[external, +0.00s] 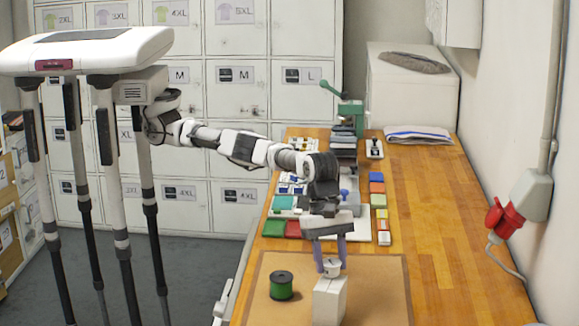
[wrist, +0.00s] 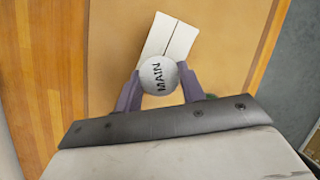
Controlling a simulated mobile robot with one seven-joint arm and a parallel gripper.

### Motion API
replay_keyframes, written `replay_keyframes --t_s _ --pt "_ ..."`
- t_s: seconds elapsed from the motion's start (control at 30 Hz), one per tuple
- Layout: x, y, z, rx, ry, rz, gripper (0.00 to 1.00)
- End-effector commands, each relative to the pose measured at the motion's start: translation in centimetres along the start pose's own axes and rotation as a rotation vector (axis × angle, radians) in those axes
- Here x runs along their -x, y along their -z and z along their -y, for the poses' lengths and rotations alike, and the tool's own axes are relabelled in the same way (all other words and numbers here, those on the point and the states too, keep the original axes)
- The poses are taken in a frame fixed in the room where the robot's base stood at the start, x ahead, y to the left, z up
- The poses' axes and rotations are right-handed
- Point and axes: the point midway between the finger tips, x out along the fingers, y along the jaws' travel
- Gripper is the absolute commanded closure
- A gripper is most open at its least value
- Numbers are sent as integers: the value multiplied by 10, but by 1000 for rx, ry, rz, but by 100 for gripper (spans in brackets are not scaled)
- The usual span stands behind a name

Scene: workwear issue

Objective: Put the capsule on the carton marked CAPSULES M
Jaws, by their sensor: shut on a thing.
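My gripper (external: 331,262) points down over the workbench, shut on a small pale capsule (external: 332,268). No lettering on the carton is readable. I cannot tell whether the capsule touches the carton.
A green spool (external: 281,285) stands on the mat (external: 385,290), left of the carton. Trays of coloured pieces (external: 293,229) and a green-handled press (external: 347,112) are farther back. The bench's right side (external: 440,230) is clear. A red plug (external: 503,218) hangs by the right wall.

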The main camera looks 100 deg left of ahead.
Motion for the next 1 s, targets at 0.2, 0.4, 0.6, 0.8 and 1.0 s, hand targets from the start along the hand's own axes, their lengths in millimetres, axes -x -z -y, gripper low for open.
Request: replay_keyframes --t_s 0.2,0.4,0.6,0.8,1.0 --pt "-3 1 0 0 0 -1 45" --pt "-3 1 0 0 0 -1 39" --pt "2 -1 0 0 0 0 39" --pt "30 0 -1 -1 -3 4 39" --pt "75 1 -1 -1 -4 3 39"
